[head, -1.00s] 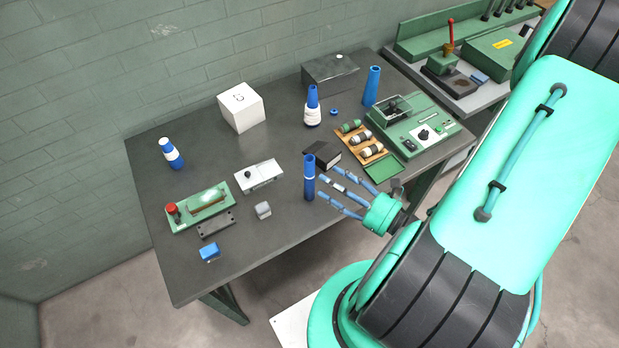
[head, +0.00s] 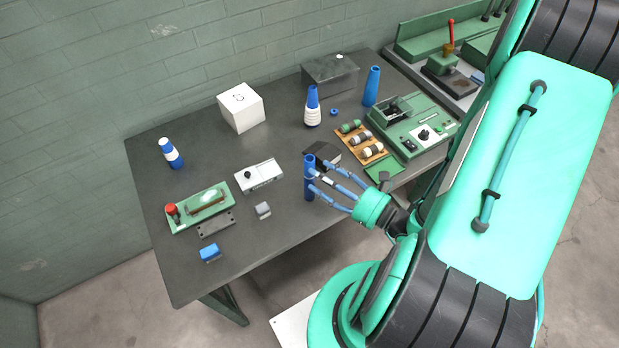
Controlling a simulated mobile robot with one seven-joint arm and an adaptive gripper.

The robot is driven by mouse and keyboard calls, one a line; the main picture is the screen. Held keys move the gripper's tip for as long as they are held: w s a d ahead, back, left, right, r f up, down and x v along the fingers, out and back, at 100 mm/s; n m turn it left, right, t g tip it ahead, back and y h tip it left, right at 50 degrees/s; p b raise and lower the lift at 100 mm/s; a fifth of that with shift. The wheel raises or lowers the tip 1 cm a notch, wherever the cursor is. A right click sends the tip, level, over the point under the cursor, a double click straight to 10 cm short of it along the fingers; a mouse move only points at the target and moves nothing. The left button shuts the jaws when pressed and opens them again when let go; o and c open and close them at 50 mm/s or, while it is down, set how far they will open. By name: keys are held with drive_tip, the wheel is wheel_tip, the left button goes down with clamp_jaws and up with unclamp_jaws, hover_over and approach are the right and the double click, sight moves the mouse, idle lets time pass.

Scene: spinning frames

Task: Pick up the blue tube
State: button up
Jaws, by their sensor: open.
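A slim blue tube (head: 309,180) stands upright near the front edge of the dark table (head: 225,270). My gripper (head: 318,177) reaches in from the right, its fingers open and spread at the tube. The fingertips overlap the tube's right side in the picture. I cannot tell whether they touch it. Another blue tube (head: 372,87), wider towards its base, stands upright at the back right of the table.
A black box (head: 322,155) lies just behind the gripper, with a wooden tray of spools (head: 374,151) and a green machine (head: 418,125) to the right.

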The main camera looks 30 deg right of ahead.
sight(308, 167)
drive_tip(key=shift+w, duration=0.1)
drive_tip(key=shift+b+x, duration=0.4)
drive_tip(key=shift+x, duration=2.1)
drive_tip(key=c, duration=1.2)
drive_tip(key=shift+r, duration=0.15)
